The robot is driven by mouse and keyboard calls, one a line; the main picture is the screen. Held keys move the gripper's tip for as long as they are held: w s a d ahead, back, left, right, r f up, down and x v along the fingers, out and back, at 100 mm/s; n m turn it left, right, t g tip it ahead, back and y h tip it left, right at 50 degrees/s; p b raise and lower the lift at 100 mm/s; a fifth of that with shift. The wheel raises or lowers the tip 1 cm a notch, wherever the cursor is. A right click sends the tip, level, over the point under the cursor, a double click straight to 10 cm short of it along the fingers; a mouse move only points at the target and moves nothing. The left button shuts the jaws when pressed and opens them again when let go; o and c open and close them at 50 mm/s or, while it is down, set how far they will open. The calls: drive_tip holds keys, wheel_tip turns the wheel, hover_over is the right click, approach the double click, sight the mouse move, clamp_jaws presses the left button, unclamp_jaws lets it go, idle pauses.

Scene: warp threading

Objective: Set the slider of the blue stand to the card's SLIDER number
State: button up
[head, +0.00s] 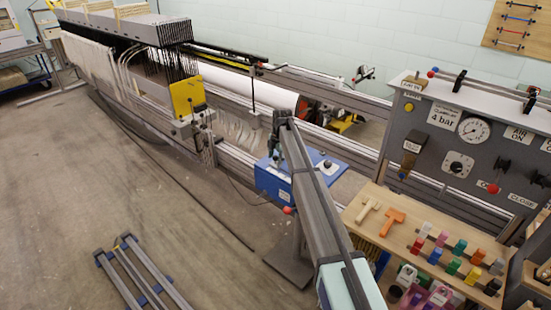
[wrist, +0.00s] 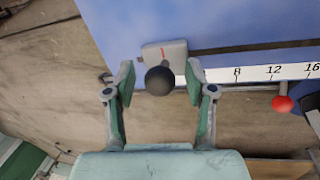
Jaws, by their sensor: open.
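The blue stand (head: 272,181) is near the middle of the head view, partly covered by my arm. In the wrist view its blue face (wrist: 240,25) fills the top. Its slider (wrist: 165,51) is a grey block with a red mark and a round black knob (wrist: 159,81). It sits left of the 8 on the white scale (wrist: 270,72), where 8, 12 and 16 can be read; lower numbers are hidden. My gripper (wrist: 161,80) is open, its two fingers either side of the knob with gaps showing. I cannot make out a card with a SLIDER number.
A red ball (wrist: 283,103) is below the scale at the right. A wooden bench (head: 385,235) with coloured blocks and a grey gauge panel (head: 470,160) stand right of my arm. Grey rails (head: 140,275) lie on the floor at left; nearby floor is clear.

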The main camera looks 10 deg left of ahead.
clamp_jaws()
drive_tip(key=s+d, duration=0.3)
drive_tip(key=d, duration=0.1)
drive_tip(key=s+d+b, duration=0.1)
drive_tip(key=s+d, duration=0.2)
drive_tip(key=d, duration=0.2)
drive_tip(key=s+d+b, duration=0.1)
drive_tip(key=s+d, duration=0.2)
drive_tip(key=d, duration=0.1)
drive_tip(key=shift+s+d, duration=0.2)
drive_tip(key=shift+d, duration=0.05)
unclamp_jaws()
drive_tip(key=shift+d, duration=0.1)
wheel_tip(320, 180, up, 12)
drive_tip(key=s+d, duration=0.1)
drive_tip(key=shift+s+d, duration=0.3)
drive_tip(key=shift+f, duration=0.15)
